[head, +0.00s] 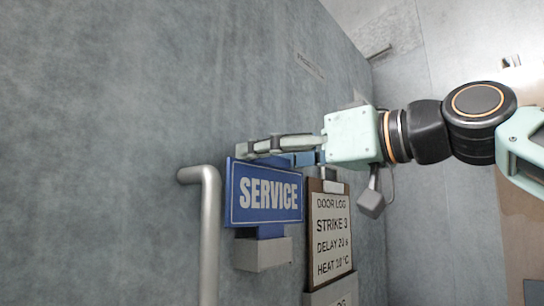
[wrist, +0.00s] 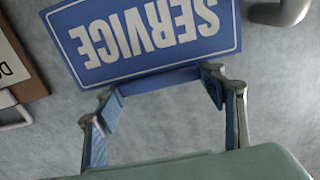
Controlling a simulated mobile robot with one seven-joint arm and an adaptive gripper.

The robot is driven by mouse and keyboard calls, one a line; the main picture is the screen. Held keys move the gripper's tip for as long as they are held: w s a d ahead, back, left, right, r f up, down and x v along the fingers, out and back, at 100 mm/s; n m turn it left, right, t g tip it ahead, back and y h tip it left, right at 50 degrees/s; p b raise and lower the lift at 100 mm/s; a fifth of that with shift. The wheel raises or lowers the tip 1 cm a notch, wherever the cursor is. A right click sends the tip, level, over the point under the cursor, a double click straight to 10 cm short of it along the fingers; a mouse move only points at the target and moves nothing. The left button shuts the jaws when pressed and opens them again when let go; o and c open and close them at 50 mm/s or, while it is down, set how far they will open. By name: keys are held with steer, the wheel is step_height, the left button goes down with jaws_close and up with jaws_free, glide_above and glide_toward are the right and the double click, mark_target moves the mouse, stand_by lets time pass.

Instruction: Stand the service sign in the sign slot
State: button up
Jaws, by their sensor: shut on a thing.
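The service sign (head: 264,197) is a blue plate with white lettering, upright in the head view. It shows upside down in the wrist view (wrist: 145,37). My gripper (head: 262,148) reaches in from the right and is shut on the sign's top edge; its fingertips also show in the wrist view (wrist: 163,84) at either end of a blue strip along that edge. A short blue stem (head: 270,231) runs down from the plate to a grey block (head: 262,254) on the wall, which looks like the sign slot. Whether the stem is inside the block or just above it, I cannot tell.
A metal bar handle (head: 209,235) stands close to the sign's left. The grey wall above the sign is mostly clear.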

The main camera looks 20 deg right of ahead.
steer(key=shift+f+b, duration=0.65)
steer(key=shift+f, duration=0.05)
steer(key=o, duration=1.1)
steer(key=shift+s+d, duration=0.1)
steer(key=v, duration=1.1)
steer(key=shift+s+d, duration=0.2)
steer(key=shift+s, duration=0.15)
